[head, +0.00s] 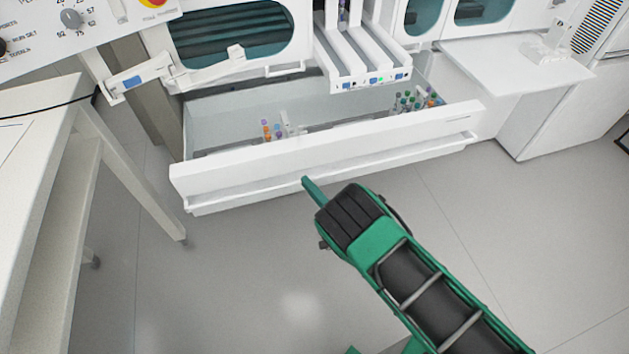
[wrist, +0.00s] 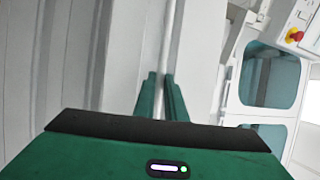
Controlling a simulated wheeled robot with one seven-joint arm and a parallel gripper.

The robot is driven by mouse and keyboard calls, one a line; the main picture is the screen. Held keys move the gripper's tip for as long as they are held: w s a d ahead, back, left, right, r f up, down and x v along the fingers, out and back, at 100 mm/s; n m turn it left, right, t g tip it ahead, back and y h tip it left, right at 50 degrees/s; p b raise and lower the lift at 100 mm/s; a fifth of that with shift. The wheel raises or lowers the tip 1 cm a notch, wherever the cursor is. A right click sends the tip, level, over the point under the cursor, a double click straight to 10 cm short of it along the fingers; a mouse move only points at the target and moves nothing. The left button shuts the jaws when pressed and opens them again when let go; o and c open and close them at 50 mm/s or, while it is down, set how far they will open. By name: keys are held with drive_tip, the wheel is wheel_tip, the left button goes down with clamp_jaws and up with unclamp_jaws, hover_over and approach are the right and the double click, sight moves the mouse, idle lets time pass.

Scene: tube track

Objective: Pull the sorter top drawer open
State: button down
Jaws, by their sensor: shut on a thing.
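The sorter drawer (head: 240,172) is a wide white drawer under the machine, and in the head view it stands pulled out with its inside showing. Its long white handle bar (head: 405,160) runs along the lower part of the front. My green gripper (head: 307,181) is at the middle of this bar and shut on it. In the wrist view the two green fingers of my gripper (wrist: 160,80) close on the pale handle bar (wrist: 167,45). The exact contact is partly hidden by the fingers.
Tubes with coloured caps (head: 275,129) stand inside the drawer, with more tubes (head: 415,101) at its right. A white bench (head: 40,150) stands at left. A white shelf (head: 510,65) juts out at right. The grey floor (head: 240,270) before the drawer is clear.

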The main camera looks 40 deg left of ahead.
drive_tip(key=shift+s+d+f, duration=0.1)
drive_tip(key=shift+f, duration=0.15)
drive_tip(key=c, duration=1.8)
unclamp_jaws()
drive_tip(key=shift+r, duration=0.1)
drive_tip(key=v, duration=1)
drive_tip(key=shift+d, duration=0.35)
